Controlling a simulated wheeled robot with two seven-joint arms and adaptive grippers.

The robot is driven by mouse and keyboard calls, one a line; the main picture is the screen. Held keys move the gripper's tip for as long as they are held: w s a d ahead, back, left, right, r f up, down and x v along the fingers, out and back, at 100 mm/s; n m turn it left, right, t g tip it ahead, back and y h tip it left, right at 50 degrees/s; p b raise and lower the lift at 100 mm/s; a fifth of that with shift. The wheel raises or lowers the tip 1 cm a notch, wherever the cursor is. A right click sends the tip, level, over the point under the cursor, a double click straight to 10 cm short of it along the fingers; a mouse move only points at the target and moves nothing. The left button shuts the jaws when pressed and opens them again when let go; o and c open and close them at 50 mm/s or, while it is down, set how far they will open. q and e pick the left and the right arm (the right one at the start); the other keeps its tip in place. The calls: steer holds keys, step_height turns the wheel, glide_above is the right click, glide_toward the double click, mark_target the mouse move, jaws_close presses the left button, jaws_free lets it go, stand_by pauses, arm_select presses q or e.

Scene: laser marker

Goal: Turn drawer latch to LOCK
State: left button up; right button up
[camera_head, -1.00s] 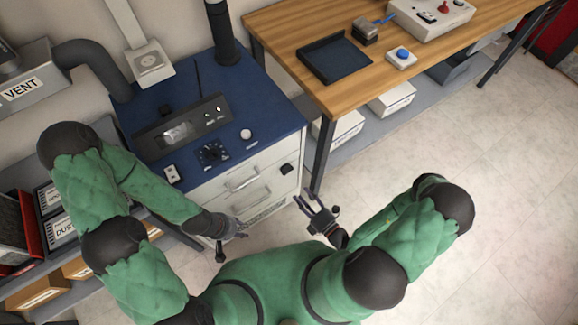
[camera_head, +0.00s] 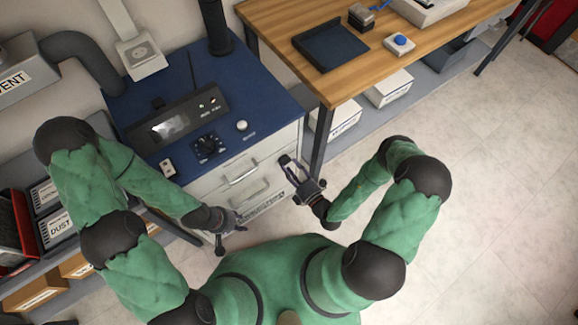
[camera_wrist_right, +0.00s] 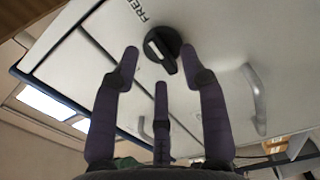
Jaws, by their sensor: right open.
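The drawer latch is a round black knob (camera_wrist_right: 160,46) with a pale bar and a short protruding grip, on the pale cabinet front. In the right wrist view, letters that look like "FREE", partly cut off, are printed beside it. My right gripper (camera_wrist_right: 159,62) is open, with its fingertips spread close to the latch on either side and nothing held. In the head view the right gripper (camera_head: 291,163) is at the cabinet front's upper right corner and largely covers the latch. My left gripper (camera_head: 240,222) is low before the drawers; its fingers are too small to judge.
The cabinet front has drawer handles (camera_head: 241,173) beside the latch. The floor (camera_head: 490,180) to the right is clear.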

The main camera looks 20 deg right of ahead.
steer(key=shift+x, duration=0.9)
jaws_close()
